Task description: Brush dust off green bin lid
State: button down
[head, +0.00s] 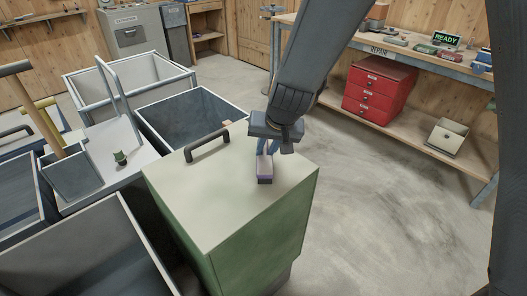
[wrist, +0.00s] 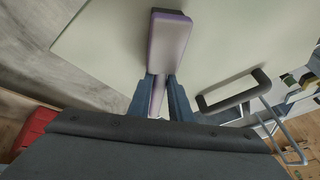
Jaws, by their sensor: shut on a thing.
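The green bin (head: 255,240) stands in the front middle of the head view, with a pale, dull green lid (head: 205,180). A dark handle (head: 207,146) rises from the lid's far left part; it also shows in the wrist view (wrist: 232,92). My gripper (head: 267,150) is over the right part of the lid, shut on the handle of a brush (head: 265,170) with a purple edge. In the wrist view the brush (wrist: 169,42) points away from the fingers (wrist: 158,88), over the lid. The brush is at or just above the lid; I cannot tell if it touches. I cannot make out dust clearly.
Grey open bins (head: 187,115) crowd the left side. A workbench (head: 400,50) with a red drawer cabinet (head: 379,92) and an open box (head: 446,138) stands at right. The concrete floor (head: 375,200) between is clear.

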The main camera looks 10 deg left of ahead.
jog(key=shift+s+a+p, duration=1)
jog(key=shift+s+a, duration=0.3)
jog(key=shift+s, duration=0.3)
jog(key=shift+w, duration=0.1)
jog(key=shift+w+d+b, duration=1.2)
jog(key=shift+w+d, duration=0.15)
jog(key=shift+w, duration=0.15)
jog(key=shift+s+a+p, duration=0.95)
jog(key=shift+s+a, duration=0.2)
jog(key=shift+s, duration=0.25)
jog(key=shift+s+a+f, duration=0.15)
jog(key=shift+s+f, duration=0.05)
jog(key=shift+s, duration=0.05)
